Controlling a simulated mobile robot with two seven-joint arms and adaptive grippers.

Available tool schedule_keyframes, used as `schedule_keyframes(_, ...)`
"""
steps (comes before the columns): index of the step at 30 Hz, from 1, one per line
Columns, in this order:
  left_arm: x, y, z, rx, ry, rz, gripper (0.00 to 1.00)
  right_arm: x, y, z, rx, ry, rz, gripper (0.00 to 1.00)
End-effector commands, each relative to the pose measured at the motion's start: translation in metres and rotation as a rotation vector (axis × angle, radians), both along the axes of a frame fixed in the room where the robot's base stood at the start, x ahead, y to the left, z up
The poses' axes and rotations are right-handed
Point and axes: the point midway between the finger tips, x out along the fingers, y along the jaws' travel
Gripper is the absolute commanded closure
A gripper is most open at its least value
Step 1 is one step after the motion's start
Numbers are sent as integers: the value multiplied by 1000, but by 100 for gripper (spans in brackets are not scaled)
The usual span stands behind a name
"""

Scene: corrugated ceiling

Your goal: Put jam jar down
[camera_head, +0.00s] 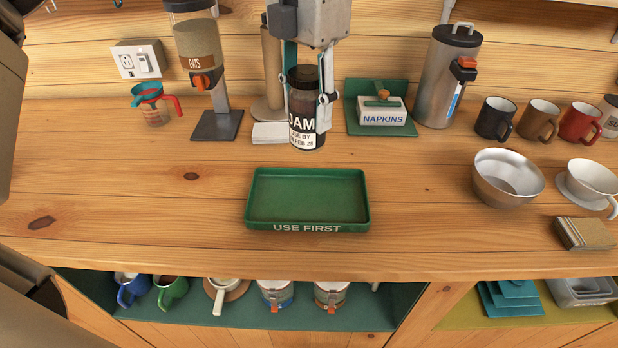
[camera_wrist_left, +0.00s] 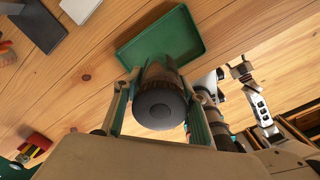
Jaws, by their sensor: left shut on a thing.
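The jam jar (camera_head: 306,136) is dark with a black lid and a white label reading JAM. It is upright behind the green tray in the head view. My left gripper (camera_head: 306,92) reaches down from above and is shut on the jar, with a finger on each side. In the left wrist view the jar's round lid (camera_wrist_left: 160,108) lies between the fingers. I cannot tell whether the jar's base touches the counter. The green tray (camera_head: 307,215), marked USE FIRST, is empty; it also shows in the left wrist view (camera_wrist_left: 186,30). My right gripper cannot be made out.
Behind the jar stand a paper-roll holder (camera_head: 271,70) and a napkin box (camera_head: 382,115). An oat dispenser (camera_head: 198,55) is left. A metal flask (camera_head: 449,80), several mugs and a steel bowl (camera_head: 507,178) are right. Bare counter (camera_head: 150,205) lies left of the tray.

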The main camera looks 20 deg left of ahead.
Motion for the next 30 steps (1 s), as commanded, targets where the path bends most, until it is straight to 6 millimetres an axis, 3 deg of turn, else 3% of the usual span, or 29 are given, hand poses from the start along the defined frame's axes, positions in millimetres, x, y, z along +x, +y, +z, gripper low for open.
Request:
schedule_keyframes(6,0,0,-54,-1,3,0,93,-1,0,-6,-2,4,2,43)
schedule_keyframes(12,0,0,-90,-2,0,0,93,0,0,-5,-6,-1,3,43)
schedule_keyframes(20,0,0,-107,-1,-2,1,93,2,-1,-5,-8,-3,1,43)
schedule_keyframes(30,0,0,-145,-1,-3,1,93,2,-2,-8,-11,-2,2,43)
